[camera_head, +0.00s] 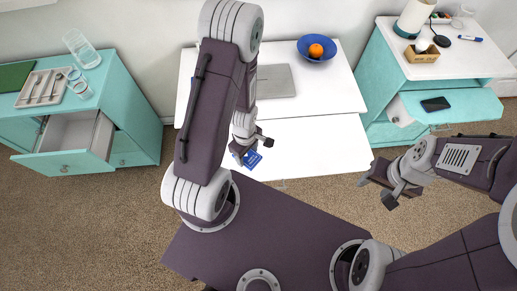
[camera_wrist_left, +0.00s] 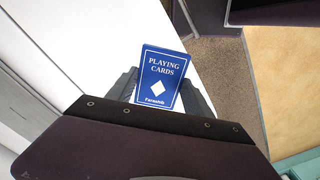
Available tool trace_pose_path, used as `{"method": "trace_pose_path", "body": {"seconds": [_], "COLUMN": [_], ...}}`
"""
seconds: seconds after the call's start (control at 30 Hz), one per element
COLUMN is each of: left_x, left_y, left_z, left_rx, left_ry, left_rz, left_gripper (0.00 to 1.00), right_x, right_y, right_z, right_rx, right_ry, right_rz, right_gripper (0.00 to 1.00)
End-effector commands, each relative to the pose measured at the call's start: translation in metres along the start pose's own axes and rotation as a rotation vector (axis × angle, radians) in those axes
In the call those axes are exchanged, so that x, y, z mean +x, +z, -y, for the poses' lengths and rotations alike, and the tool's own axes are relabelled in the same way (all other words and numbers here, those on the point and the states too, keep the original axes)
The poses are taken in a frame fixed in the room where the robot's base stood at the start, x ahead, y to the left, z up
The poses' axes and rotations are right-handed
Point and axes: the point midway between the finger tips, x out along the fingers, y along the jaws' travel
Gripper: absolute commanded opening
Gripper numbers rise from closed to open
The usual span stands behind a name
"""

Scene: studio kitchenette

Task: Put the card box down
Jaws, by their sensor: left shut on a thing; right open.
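The card box (camera_wrist_left: 158,75) is blue with white lettering that reads "PLAYING CARDS" and a white diamond. My left gripper is shut on it in the left wrist view, with a finger on each side. In the head view the blue card box (camera_head: 252,160) shows at my left gripper (camera_head: 251,146), over the front part of the white desk (camera_head: 315,150). I cannot tell whether the box touches the desk. My right gripper (camera_head: 377,192) is open and empty, to the right of the desk's front edge and over the carpet.
A grey laptop (camera_head: 275,81) and a blue bowl (camera_head: 317,49) with an orange stand farther back on the desk. A teal cabinet with an open drawer (camera_head: 80,140) is at left. Another teal cabinet at right has a phone (camera_head: 435,104) on its pulled-out drawer. The desk's front right is clear.

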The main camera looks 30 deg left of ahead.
Motion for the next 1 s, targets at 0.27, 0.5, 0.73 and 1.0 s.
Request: {"method": "trace_pose_path", "body": {"seconds": [0.27,0.5,0.73,1.0], "left_x": [0.022,0.043,0.058,0.092], "left_y": [-0.022,-0.033,-0.034,-0.035], "left_z": [-0.050,-0.076,-0.079,-0.079], "left_rx": [0.002,0.000,0.001,0.001], "left_ry": [-0.004,-0.004,-0.003,-0.001], "left_rz": [0.003,0.001,0.000,0.000], "left_gripper": [0.17,0.17,0.17,0.17], "right_x": [-0.032,-0.063,-0.052,-0.023], "right_y": [-0.004,-0.007,-0.006,-0.003], "right_z": [0.001,0.001,0.001,0.001], "right_rx": [0.000,0.000,0.000,0.000], "right_ry": [0.000,0.000,0.000,0.000], "right_rz": [-0.003,-0.003,-0.003,-0.002], "right_gripper": [0.52,0.52,0.52,0.52]}}
